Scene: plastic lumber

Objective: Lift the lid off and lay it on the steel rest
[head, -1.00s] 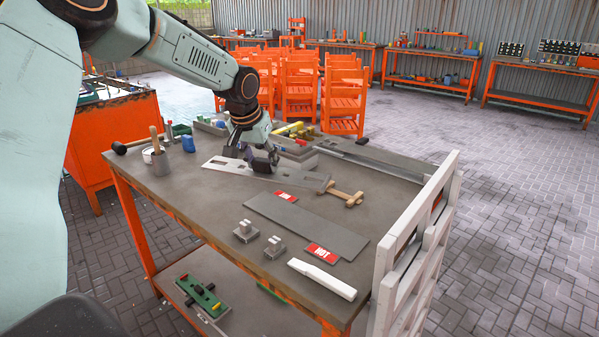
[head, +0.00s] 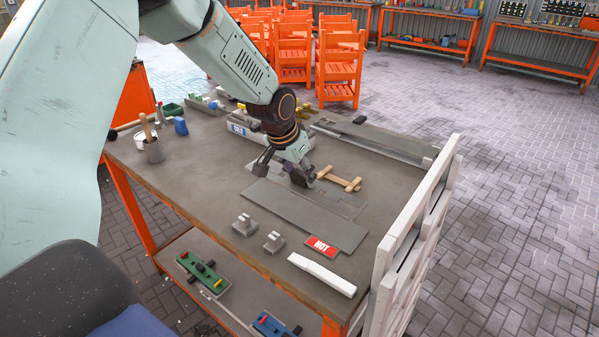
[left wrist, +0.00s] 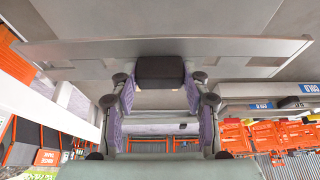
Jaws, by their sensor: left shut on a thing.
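The lid (head: 347,207), a long thin silver-grey plate with cut-outs, hangs under my left gripper (head: 284,173). In the left wrist view the lid (left wrist: 245,48) runs across nearly the whole picture, with a dark block (left wrist: 160,78) at its middle between the fingers. My left gripper is shut on the lid by this block. The steel rest (head: 300,218), a flat dark grey plate with a red HOT sign at its near right end, lies in front of the lid. The lid overlaps its far edge; I cannot tell whether they touch. My right gripper is not in view.
A wooden H-shaped piece (head: 340,179) lies just beyond the lid. Two small metal blocks (head: 244,225) and a white bar (head: 322,274) lie near the front edge. A long channel (head: 370,145) lies at the back. A white slatted frame (head: 418,230) stands at the right end.

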